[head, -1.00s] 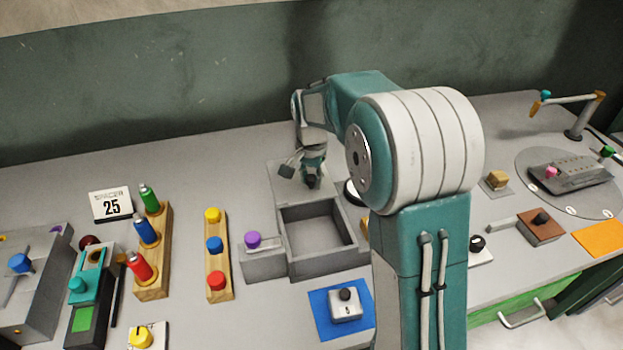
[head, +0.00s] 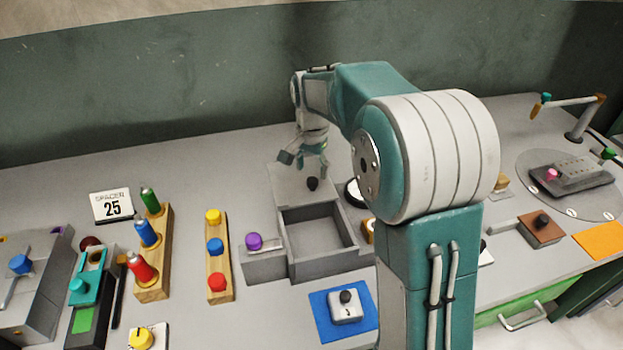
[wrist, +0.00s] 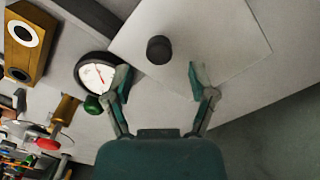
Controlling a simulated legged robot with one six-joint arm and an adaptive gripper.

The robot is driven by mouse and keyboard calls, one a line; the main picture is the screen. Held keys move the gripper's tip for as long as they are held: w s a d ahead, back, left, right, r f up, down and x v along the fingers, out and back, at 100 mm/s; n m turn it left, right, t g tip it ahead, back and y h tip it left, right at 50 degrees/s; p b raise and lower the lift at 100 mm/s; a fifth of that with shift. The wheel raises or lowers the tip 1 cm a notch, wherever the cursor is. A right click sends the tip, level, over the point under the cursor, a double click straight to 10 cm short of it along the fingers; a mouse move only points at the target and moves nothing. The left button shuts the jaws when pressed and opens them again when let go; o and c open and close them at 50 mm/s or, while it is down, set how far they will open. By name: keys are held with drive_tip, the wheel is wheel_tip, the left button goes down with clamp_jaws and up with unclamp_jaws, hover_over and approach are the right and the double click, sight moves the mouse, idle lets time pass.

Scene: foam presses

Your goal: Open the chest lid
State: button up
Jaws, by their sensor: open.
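The grey chest (head: 320,268) stands mid-table in the head view, and its empty inside shows. Its flat grey lid (head: 290,180) lies back towards the wall, off the opening. A black knob (head: 312,184) sits on the lid. My gripper (head: 306,165) is above the lid, close to the knob and apart from it. In the wrist view, my open gripper (wrist: 160,85) has its fingers spread with nothing between them. The knob (wrist: 159,49) and the pale lid (wrist: 210,35) lie beyond the fingertips.
A purple-knobbed grey block (head: 262,262) adjoins the chest's left side. A round dial (wrist: 97,72) is beside the lid. A blue mat (head: 325,322) with a small box is in front. Coloured bottles (head: 148,232) stand in a wooden rack to the left. The green wall is behind.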

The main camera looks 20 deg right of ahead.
wheel_tip(320, 180, up, 8)
drive_tip(key=shift+f, duration=0.15)
idle(0.3)
drive_tip(key=s+n+t, duration=0.5)
drive_tip(key=s+n, duration=0.4)
drive_tip(key=s, duration=1.8)
drive_tip(key=shift+s+f+t, duration=0.15)
drive_tip(key=shift+s+t, duration=0.15)
drive_tip(key=shift+s, duration=0.1)
drive_tip(key=shift+c, duration=1.1)
